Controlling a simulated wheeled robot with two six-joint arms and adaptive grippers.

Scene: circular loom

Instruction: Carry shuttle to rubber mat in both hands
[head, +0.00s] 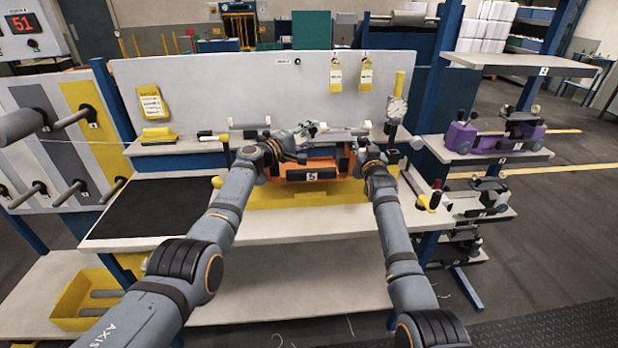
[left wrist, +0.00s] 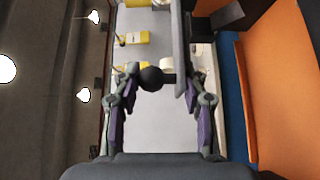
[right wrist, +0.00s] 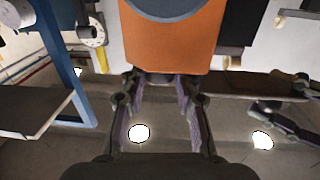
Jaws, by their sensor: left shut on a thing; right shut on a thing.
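An orange shuttle (head: 325,164) with a white label numbered 5 is between my two grippers in the head view, at the middle of the workbench. My left gripper (head: 279,156) is shut at its left end, and my right gripper (head: 366,160) is shut at its right end. The orange body also shows at the right of the left wrist view (left wrist: 276,85) and at the top of the right wrist view (right wrist: 172,38). The exact grip points are hidden. The black rubber mat (head: 145,207) lies flat and bare on the bench, left of the shuttle.
A yellow area (head: 300,195) lies beneath the shuttle on the bench. A yellow knob (head: 217,182) stands by the mat's right edge. A rack with grey pegs (head: 75,190) is at left. Purple equipment (head: 462,138) sits on the right shelf. A grey panel (head: 230,90) stands behind.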

